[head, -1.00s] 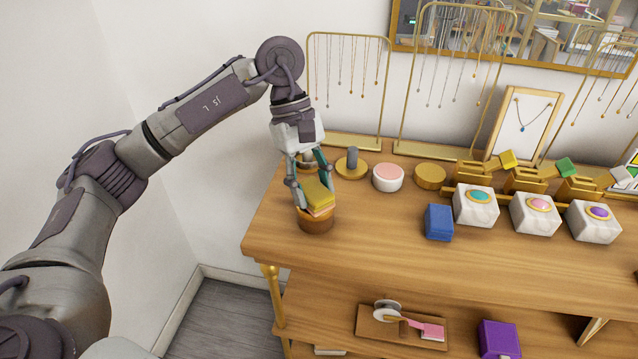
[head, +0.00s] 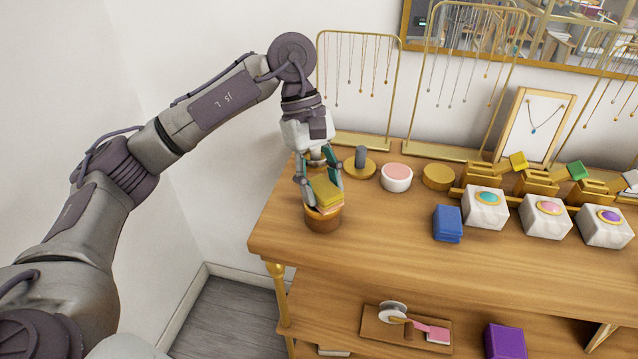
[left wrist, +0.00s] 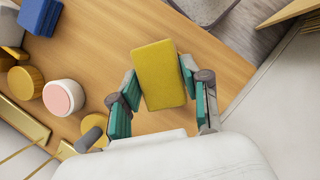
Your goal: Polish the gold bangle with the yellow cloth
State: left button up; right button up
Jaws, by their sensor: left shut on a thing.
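The yellow cloth (head: 326,190) is a folded pad at the top of a round wooden bowl (head: 322,222). A peach-coloured cloth (head: 329,209) shows just beneath it. My left gripper (head: 322,186) points down and is shut on the yellow cloth, with a finger on each side. In the left wrist view the cloth (left wrist: 160,75) sits between the teal finger pads and hides the bowl. I cannot tell whether it is lifted clear of the peach cloth. I cannot pick out the gold bangle with certainty. My right gripper is not in view.
Right of the bowl are a gold disc with a grey post (head: 361,160), a pink-topped white pot (head: 396,178), a gold round block (head: 438,177) and a blue block (head: 447,223). Marble blocks (head: 485,208) stand farther right. Necklace stands (head: 365,140) line the back. The front table strip is clear.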

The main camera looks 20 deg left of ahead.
pick_arm(q)
jog(key=shift+r, duration=0.1)
jog(key=shift+r+p, duration=1.6)
jog(key=shift+r, duration=1.35)
jog(key=shift+f, duration=0.1)
